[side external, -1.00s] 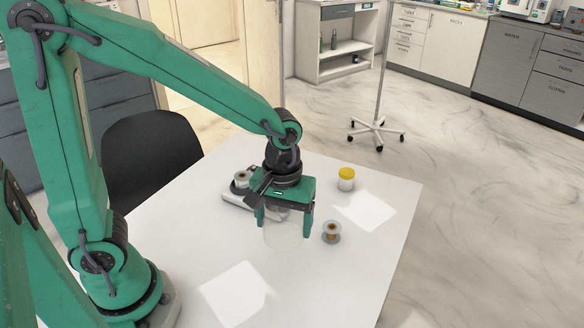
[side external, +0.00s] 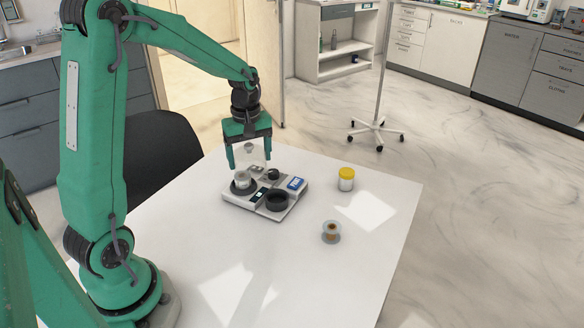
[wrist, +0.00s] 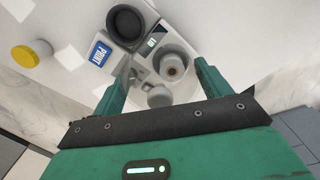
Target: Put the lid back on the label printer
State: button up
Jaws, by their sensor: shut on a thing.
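The label printer (side external: 238,198) stands on the white table, with a white label roll (side external: 243,180), a dark round cup (side external: 277,200), a dark knob and a blue PRINT panel (side external: 296,184). My gripper (side external: 250,160) is shut on the clear lid (side external: 250,153), which shows faintly between its fingers. It holds the lid upright over the printer's far left part, near the label roll. In the wrist view the printer, with the roll (wrist: 173,67), lies beyond my fingers (wrist: 157,88). The lid's edges are hard to make out, and I cannot tell how far its lower rim is above the printer.
A jar with a yellow cap (side external: 346,178) stands right of the printer. A small spool (side external: 331,232) stands nearer the front right. The table's front middle (side external: 210,265) is clear apart from light patches. A dark chair (side external: 160,155) is close to the table's left edge.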

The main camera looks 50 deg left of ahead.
aim_at(239, 148)
jog(key=shift+n, duration=0.7)
jog(key=a, duration=0.4)
jog(key=shift+s+a, duration=0.1)
jog(key=shift+s, duration=0.15)
jog(key=shift+f, duration=0.25)
jog(key=shift+f, duration=2.95)
jog(key=shift+f, duration=0.2)
jog(key=o, duration=1)
jog(key=shift+r, duration=0.2)
jog(key=shift+r, duration=3.3)
